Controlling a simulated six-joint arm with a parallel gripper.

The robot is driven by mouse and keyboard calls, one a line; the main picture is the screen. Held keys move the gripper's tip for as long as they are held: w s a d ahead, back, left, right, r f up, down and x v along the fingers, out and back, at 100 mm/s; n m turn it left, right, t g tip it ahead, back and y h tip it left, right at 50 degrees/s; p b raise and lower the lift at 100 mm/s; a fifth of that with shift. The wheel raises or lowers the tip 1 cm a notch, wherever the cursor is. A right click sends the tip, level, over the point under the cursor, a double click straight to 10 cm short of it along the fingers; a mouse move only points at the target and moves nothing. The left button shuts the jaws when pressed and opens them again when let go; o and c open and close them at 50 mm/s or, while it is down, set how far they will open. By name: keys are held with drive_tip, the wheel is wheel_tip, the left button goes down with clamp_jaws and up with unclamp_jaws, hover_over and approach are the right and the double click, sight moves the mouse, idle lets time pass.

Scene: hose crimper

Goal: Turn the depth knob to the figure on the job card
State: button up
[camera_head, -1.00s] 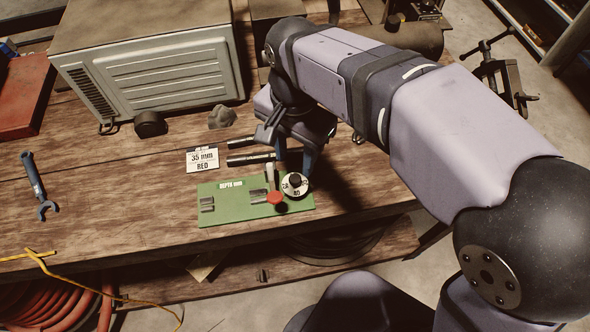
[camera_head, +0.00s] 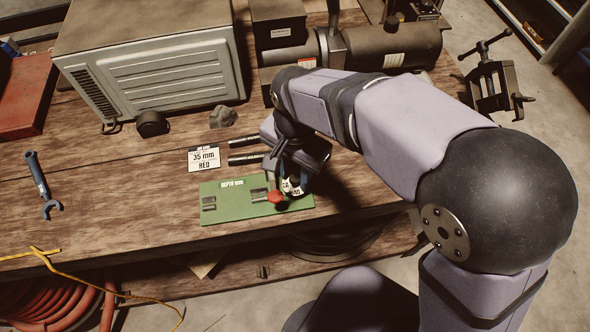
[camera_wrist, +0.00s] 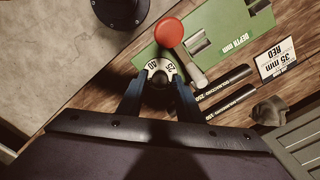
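The job card (camera_head: 204,158) lies on the bench and reads "35 mm RED"; it also shows in the wrist view (camera_wrist: 282,58). The depth knob, a white numbered dial with a dark hub, sits at the right end of the green plate (camera_head: 228,210) marked "DEPTH MM". In the wrist view the dial (camera_wrist: 160,66) is partly hidden by my fingers; its figures are small and hard to read. My gripper (camera_wrist: 160,80) points down at the knob, with its two blue fingers apart on either side of the hub. Contact with the hub cannot be made out.
Two black rods (camera_wrist: 228,86) lie beside the plate. A grey metal box (camera_head: 150,75) stands behind. A blue wrench (camera_head: 42,185) lies left.

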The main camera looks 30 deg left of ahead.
clamp_jaws()
